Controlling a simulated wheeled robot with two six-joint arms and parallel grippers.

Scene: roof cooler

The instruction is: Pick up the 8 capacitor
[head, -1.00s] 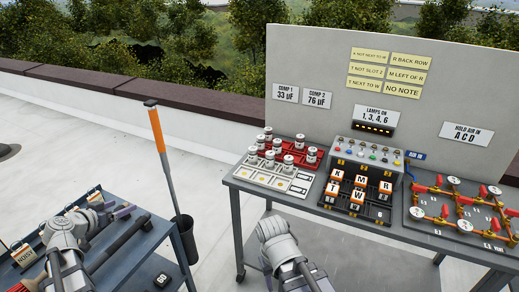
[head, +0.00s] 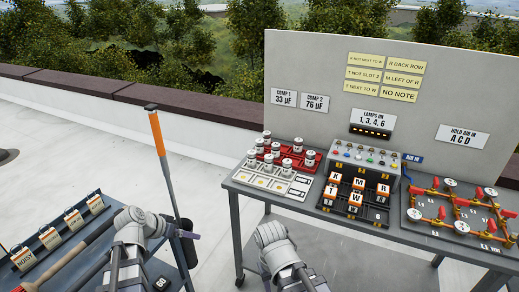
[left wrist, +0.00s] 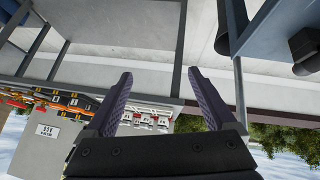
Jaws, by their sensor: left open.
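Several white capacitors with dark tops stand on and around the red tray (head: 314,165) and beside the pale slotted board (head: 262,182) at the left end of the long table. One capacitor (head: 310,158) stands at the tray's right side. Their numbers are too small to read, so I cannot tell which is the 8. My left gripper (head: 176,226) is in front of the orange-handled pole, well left of the capacitors. In the left wrist view its purple fingers (left wrist: 160,80) are apart with nothing between them. My right arm shows at bottom centre; its gripper is out of view.
The long grey table (head: 234,192) also holds a lamp box (head: 366,155), lettered blocks (head: 355,198) and red-valved piping (head: 455,205). An upright panel (head: 430,90) stands behind. A side table with tags (head: 75,220) is at lower left. A pole (head: 158,135) stands between the tables.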

